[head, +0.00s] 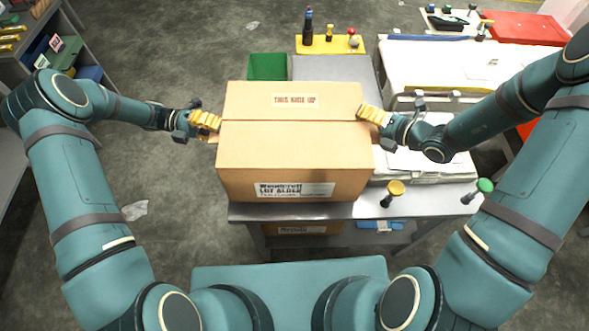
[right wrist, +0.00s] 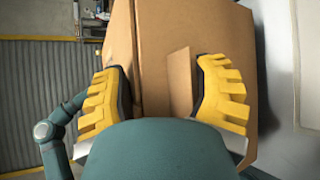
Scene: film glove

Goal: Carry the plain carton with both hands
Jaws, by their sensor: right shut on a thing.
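The plain brown carton (head: 290,150) is closed and upright, with a label on top and a printed label on its front. It is over the left part of the grey bench; I cannot tell whether it touches the top. My right gripper (head: 374,115) is at the carton's right side, its yellow fingers shut on the carton. In the right wrist view, the carton's cardboard (right wrist: 165,40) fills the space between the fingers, with a flap standing near one finger. My left gripper (head: 206,121) is at the carton's left side, by a small cardboard flap. Its grip is unclear.
The grey bench (head: 330,210) carries a yellow-topped stamp (head: 394,192), a green-topped one (head: 480,189) and paper stacks (head: 430,165) right of the carton. A green bin (head: 267,66) and a yellow tray (head: 330,46) are behind. Floor on the left is mostly clear.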

